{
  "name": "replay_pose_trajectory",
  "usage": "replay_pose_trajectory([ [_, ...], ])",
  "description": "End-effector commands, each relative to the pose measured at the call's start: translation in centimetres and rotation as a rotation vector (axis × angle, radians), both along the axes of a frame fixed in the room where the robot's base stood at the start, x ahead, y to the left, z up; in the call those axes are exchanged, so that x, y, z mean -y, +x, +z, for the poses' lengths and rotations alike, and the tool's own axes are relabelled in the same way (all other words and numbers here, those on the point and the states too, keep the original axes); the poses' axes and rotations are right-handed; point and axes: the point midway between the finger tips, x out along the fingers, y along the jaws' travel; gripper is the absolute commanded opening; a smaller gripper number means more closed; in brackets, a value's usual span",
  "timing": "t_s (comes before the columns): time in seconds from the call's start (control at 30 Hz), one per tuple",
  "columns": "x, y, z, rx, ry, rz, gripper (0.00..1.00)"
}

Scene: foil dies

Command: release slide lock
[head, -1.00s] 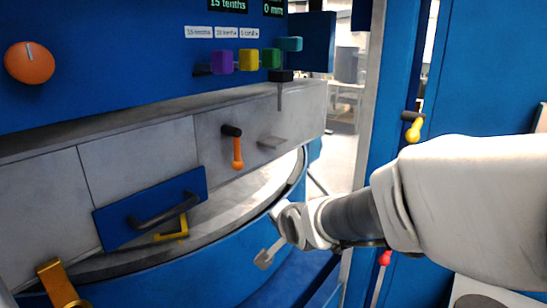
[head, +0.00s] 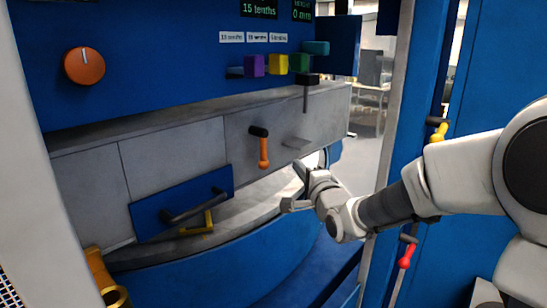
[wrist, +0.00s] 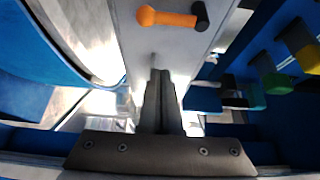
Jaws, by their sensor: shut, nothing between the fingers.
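An orange-handled lever (head: 264,151) with a black hub hangs down on the grey slide front (head: 215,145) in the head view. It also shows at the top of the wrist view (wrist: 168,17), lying crosswise. A small grey tab (head: 296,143) sticks out of the slide front to the right of the lever. I cannot tell which of the two is the slide lock. My gripper (head: 300,168) is shut and empty, just below and right of the lever. In the wrist view its fingers (wrist: 159,76) point at the grey front, apart from the orange handle.
A blue plate with a black handle (head: 185,210) and a yellow bracket (head: 208,222) are at lower left. Coloured knobs (head: 278,64) and an orange dial (head: 85,66) sit above. Yellow (head: 438,132) and red (head: 406,256) levers are on the right.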

Motion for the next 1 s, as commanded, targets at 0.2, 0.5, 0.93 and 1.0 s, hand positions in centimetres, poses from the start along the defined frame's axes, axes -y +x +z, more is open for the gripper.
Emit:
replay_pose_trajectory([
  [0.2,-0.3,0.7,0.0,-0.001,0.001,0.001,0.00],
  [0.5,-2.1,5.0,0.0,-0.002,0.000,0.002,0.00],
  [0.93,-5.6,7.7,0.1,-0.002,-0.003,0.003,0.00],
  [1.0,-6.1,7.3,0.1,-0.002,-0.004,0.002,0.00],
])
